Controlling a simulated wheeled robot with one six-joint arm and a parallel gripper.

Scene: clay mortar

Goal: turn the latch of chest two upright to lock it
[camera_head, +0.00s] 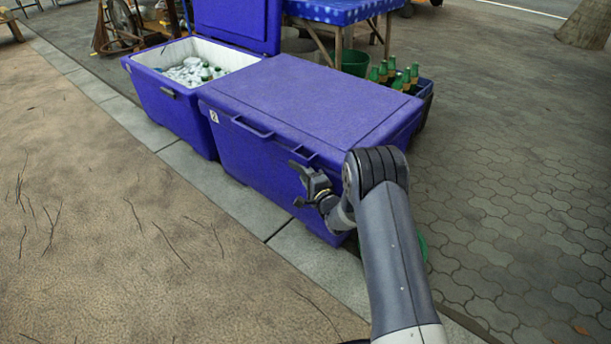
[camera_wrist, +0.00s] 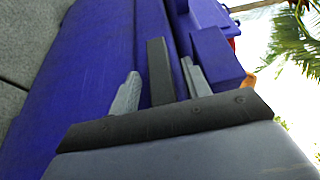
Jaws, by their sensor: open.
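Chest two (camera_head: 250,160) is the closed blue chest marked with a 2, its lid (camera_head: 310,95) down. My gripper (camera_head: 296,183) is at its front face, below the right-hand part of the lid edge. In the wrist view my gripper (camera_wrist: 161,68) is open, one finger on each side of a dark grey bar that appears to be the latch (camera_wrist: 160,72). The bar lies sideways along the chest, not upright. Gaps show beside it, so the fingers do not look closed on it. In the head view I cannot make out the latch behind my gripper.
An open blue chest (camera_head: 180,115) with ice and bottles stands to the left. A crate of green bottles (camera_head: 424,88) and a green bucket (camera_head: 355,62) are behind. A table with a blue cloth (camera_head: 335,12) is at the back.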

